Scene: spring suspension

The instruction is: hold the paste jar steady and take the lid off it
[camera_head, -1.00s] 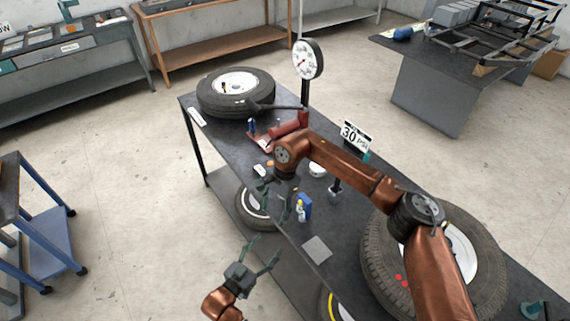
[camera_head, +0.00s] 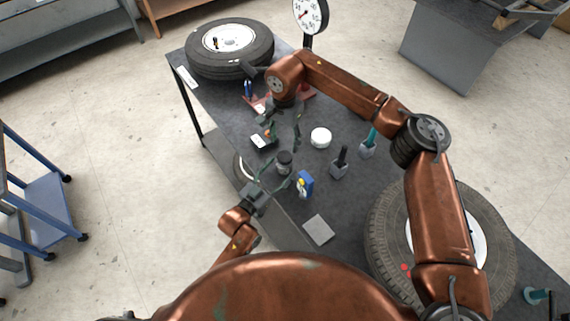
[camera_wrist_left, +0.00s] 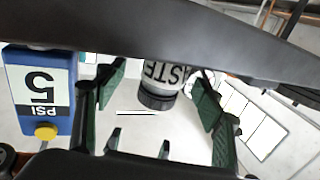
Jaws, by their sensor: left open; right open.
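The paste jar (camera_head: 284,160) stands upright on the dark table near its left edge. Its dark lid shows in the left wrist view (camera_wrist_left: 157,101), where the jar appears upside down with grey lettering on its body (camera_wrist_left: 166,75). My left gripper (camera_head: 273,172) is open at the jar, coming from below in the head view. In the wrist view its fingers (camera_wrist_left: 157,95) are on either side of the jar, with gaps to it; how deep the jar sits between them is unclear. My right gripper (camera_head: 283,132) is open and empty, above and just beyond the jar.
A blue gauge box (camera_head: 305,184) marked PSI 5 stands close right of my left gripper. A white round container (camera_head: 320,137), dark-handled tool (camera_head: 340,162) and grey pad (camera_head: 319,230) are nearby. Tires (camera_head: 230,50) lie at both table ends.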

